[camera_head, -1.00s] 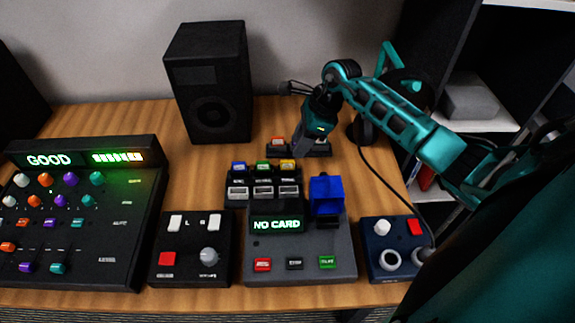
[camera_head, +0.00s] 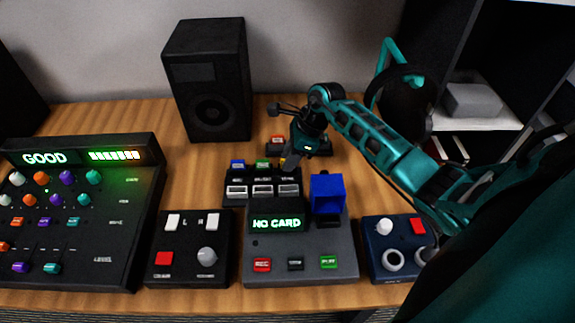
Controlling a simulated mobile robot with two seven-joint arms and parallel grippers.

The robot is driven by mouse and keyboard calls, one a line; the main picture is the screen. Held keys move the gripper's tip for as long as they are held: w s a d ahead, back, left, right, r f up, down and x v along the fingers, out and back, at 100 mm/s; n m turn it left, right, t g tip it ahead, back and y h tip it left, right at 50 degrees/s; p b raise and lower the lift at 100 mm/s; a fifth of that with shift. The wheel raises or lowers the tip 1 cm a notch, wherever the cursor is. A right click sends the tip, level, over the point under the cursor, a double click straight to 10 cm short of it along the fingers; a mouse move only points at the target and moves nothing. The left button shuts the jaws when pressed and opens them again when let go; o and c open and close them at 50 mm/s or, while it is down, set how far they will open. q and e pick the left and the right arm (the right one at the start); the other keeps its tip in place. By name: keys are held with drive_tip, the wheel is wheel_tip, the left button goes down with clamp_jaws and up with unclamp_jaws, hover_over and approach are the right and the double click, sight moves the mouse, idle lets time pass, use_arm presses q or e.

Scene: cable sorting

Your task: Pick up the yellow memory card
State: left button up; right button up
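The yellow memory card (camera_head: 283,163) stands in the right slot of a small dark card rack (camera_head: 233,201), with only a sliver showing. My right gripper (camera_head: 291,161) points down at that slot and covers most of the card. Its fingertips are at or very near the card; I cannot tell whether they touch it or how far they are apart. A blue card (camera_head: 237,163) and a green card (camera_head: 263,163) stand in the slots to the left. My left gripper is out of view.
A recorder reading "NO CARD" (camera_head: 277,223) with a blue block (camera_head: 327,190) stands in front. A black speaker (camera_head: 208,85) is behind left; a mixer (camera_head: 100,235) is far left.

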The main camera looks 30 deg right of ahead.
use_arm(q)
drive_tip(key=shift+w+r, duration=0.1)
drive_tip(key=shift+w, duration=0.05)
use_arm(e)
clamp_jaws()
